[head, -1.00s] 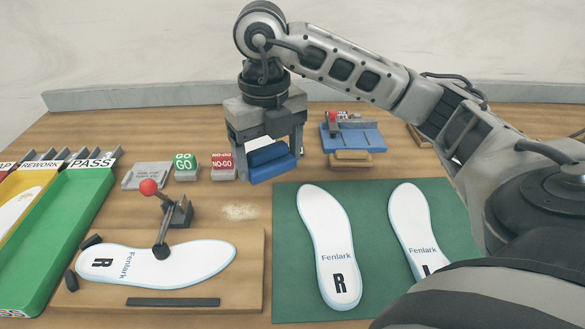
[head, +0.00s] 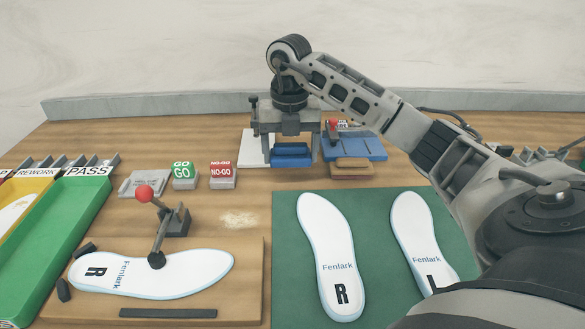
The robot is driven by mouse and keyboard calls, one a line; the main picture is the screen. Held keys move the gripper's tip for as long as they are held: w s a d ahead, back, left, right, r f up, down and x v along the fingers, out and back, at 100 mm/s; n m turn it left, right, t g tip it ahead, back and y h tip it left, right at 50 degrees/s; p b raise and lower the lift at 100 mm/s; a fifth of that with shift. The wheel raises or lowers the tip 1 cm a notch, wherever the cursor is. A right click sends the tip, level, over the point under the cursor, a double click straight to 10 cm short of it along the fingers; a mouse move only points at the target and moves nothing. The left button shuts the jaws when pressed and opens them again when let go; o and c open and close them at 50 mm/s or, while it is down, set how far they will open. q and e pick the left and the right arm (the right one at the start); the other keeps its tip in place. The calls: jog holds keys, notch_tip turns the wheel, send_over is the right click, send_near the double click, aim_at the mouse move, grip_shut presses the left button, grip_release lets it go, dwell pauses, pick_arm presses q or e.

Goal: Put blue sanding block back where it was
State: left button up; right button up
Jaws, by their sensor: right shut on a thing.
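The blue sanding block (head: 291,155) is between the fingers of my right gripper (head: 291,147), at the back middle of the table in the head view. The gripper is shut on it and points down. I cannot tell whether the block touches the table. My left gripper is not in view.
A tan block (head: 352,167) lies close to the right of the gripper. GO (head: 183,173) and NO-GO (head: 222,172) blocks stand to the left. A green mat (head: 380,270) with two insoles is in front. A red-knobbed clamp (head: 160,225) holds an insole on a wooden board (head: 245,290).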

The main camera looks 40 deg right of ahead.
aim_at(293, 179)
jog(key=d+f, duration=0.1)
jog(key=w+f, duration=0.1)
jog(key=shift+w+d+f, duration=0.15)
jog(key=shift+d+f, duration=0.15)
jog(key=shift+d, duration=0.1)
jog(key=shift+f+p, duration=0.3)
jog(key=shift+f, duration=1.2)
jog(key=shift+f, duration=0.2)
jog(key=o, duration=0.9)
jog(key=shift+o, duration=0.2)
jog(key=shift+r, duration=0.15)
notch_tip(293, 179, up, 12)
jog(key=shift+r, duration=0.1)
